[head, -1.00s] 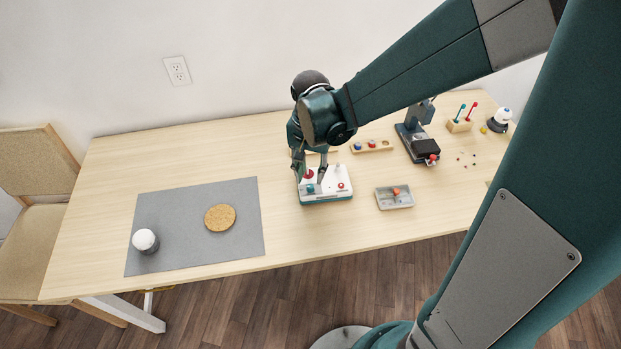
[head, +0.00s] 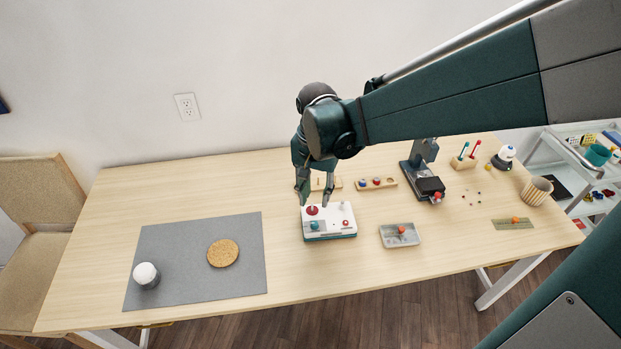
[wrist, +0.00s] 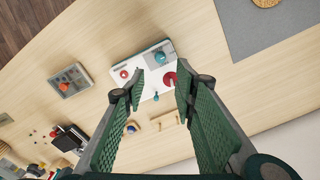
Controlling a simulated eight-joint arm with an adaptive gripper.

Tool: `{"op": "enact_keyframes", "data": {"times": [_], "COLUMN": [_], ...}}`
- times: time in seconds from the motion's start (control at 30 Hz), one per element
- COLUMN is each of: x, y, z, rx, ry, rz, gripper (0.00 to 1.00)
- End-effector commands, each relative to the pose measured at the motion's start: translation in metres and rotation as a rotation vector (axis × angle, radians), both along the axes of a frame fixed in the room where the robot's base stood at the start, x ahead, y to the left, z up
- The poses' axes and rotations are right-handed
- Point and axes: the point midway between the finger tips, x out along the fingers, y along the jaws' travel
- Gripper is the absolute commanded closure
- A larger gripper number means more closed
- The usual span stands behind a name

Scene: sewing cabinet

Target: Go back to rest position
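My gripper (head: 316,196) hangs fingers-down above the back of a white and teal box (head: 341,222) with red and teal knobs on top. In the wrist view my gripper (wrist: 157,90) has its two green fingers spread apart, with nothing held between them. The box (wrist: 124,69) shows beyond the fingertips, clear of them as far as I can see. Part of the box's back edge is hidden behind my fingers in the head view.
A grey mat (head: 168,285) carries a cork disc (head: 223,253) and a white-topped jar (head: 146,275). A grey tray (head: 391,240), a wooden block with balls (head: 390,184), a dark device (head: 411,171) and a woven cup (head: 536,191) stand to the right.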

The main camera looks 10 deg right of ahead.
Motion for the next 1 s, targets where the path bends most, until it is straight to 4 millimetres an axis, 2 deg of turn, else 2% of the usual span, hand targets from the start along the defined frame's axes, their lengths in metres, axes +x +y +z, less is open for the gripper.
{"op": "enact_keyframes", "data": {"times": [0.53, 1.0], "x": [-0.003, -0.028], "y": [-0.003, -0.027], "z": [0.005, 0.043], "rx": [0.003, 0.012], "ry": [-0.013, -0.135], "rz": [0.01, 0.113], "gripper": [0.72, 0.72]}}
